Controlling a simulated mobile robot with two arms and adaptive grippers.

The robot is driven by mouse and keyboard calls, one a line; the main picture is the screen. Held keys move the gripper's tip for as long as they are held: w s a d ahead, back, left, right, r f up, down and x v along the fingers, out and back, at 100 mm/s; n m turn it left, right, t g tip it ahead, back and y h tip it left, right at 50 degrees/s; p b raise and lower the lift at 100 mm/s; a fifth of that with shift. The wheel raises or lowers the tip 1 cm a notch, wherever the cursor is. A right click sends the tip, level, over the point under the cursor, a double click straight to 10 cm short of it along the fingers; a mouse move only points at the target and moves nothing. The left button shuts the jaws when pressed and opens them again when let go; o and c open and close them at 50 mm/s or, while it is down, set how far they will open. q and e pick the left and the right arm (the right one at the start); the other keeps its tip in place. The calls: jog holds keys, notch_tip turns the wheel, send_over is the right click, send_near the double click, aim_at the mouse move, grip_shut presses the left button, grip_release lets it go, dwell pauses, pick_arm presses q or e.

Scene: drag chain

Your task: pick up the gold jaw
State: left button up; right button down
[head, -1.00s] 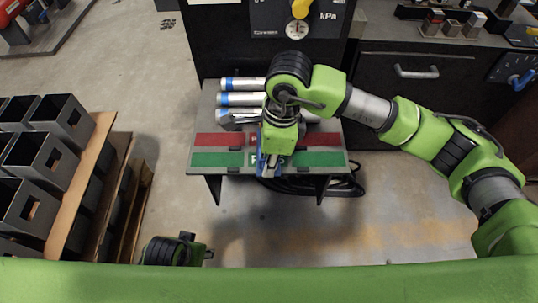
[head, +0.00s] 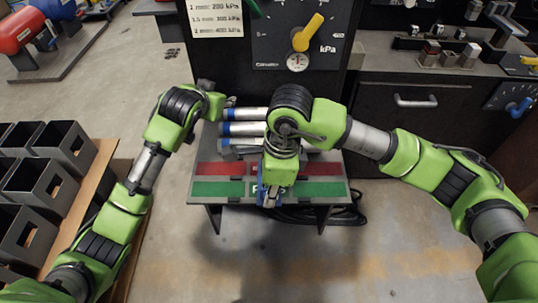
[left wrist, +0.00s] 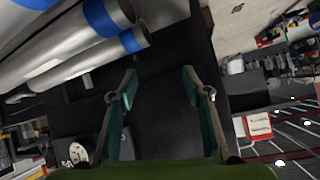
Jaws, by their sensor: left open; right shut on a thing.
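I cannot make out a gold jaw for certain in either view. Several small metal jaw-like blocks (head: 452,52) stand on the back-right bench, too small to tell their finish. My right gripper (head: 270,200) points down at the front of the small table, shut on a blue thing mostly hidden by the gripper. My left gripper (head: 208,86) reaches past the table's left rear corner, beside the silver tubes (head: 240,114). In the left wrist view its two teal fingers (left wrist: 160,75) are spread, with nothing between them but a dark surface behind.
The small table (head: 330,170) carries red and green strips. A dark panel with a gauge and yellow pointer (head: 306,34) stands behind it. Dark open bins (head: 38,185) sit at the left. Black cable (head: 345,212) lies under the table. The floor in front is clear.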

pick_arm(q)
jog(key=s+d+r+m+g+h, duration=0.1)
jog(key=s+d+r+m+g, duration=0.2)
jog(key=d, duration=0.5)
jog(key=s+d+r+m+g+h, duration=0.1)
jog(key=s+d+m+g, duration=0.25)
jog(key=d, duration=0.35)
jog(key=s+r+m+g+y, duration=0.45)
jog(key=s+m, duration=0.25)
jog(key=s, duration=0.3)
jog(key=shift+h, duration=0.45)
jog(key=f, duration=1)
jog(key=shift+s+a+f, duration=0.3)
jog(key=shift+a, duration=0.1)
grip_shut()
